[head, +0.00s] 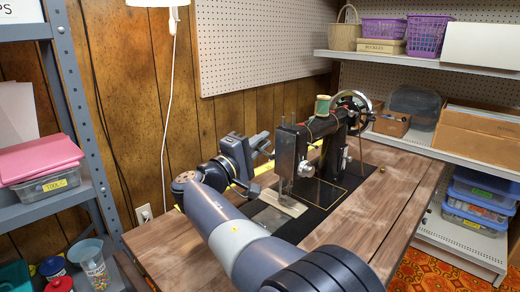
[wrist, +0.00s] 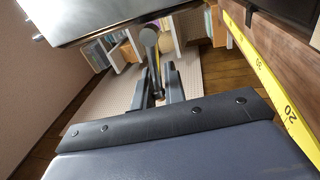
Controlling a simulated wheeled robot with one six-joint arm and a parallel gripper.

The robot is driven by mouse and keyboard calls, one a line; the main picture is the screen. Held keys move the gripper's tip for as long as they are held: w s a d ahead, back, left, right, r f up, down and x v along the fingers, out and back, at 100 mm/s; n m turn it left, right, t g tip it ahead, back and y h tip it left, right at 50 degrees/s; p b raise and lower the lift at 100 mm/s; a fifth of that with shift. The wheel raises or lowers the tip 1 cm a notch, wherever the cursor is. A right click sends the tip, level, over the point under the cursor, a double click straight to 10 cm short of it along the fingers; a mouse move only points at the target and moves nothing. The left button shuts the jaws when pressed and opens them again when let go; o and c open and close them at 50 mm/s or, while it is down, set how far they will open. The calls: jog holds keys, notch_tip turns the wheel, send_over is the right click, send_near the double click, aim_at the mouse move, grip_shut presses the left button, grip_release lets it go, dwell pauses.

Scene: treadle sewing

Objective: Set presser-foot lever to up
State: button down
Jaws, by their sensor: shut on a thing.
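The black sewing machine (head: 325,140) stands on the wooden table, with its needle end toward my arm. My gripper (head: 266,146) is at the left of the machine's head, level with its upper part. In the wrist view my gripper's two fingers (wrist: 158,85) are closed around the narrow shaft of the presser-foot lever (wrist: 150,42). The lever's rounded end shows beyond the fingertips.
The wooden table (head: 375,215) carries a dark machine bed and a pale cloth piece (head: 283,203) beneath the needle. A yellow measuring tape (wrist: 262,75) runs along the table edge. A metal shelf (head: 75,110) stands left, white shelves (head: 450,70) right. The wood-panelled wall is close behind.

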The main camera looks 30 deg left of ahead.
jog(key=shift+r, duration=0.1)
dwell(0.4)
jog(key=c, duration=1.5)
grip_release()
jog(key=shift+o, duration=0.2)
jog(key=p+v, duration=0.2)
jog(key=v, duration=0.9)
jog(key=shift+w, duration=0.2)
jog(key=b+x, duration=0.2)
jog(key=x, duration=0.8)
jog(key=shift+w, duration=0.3)
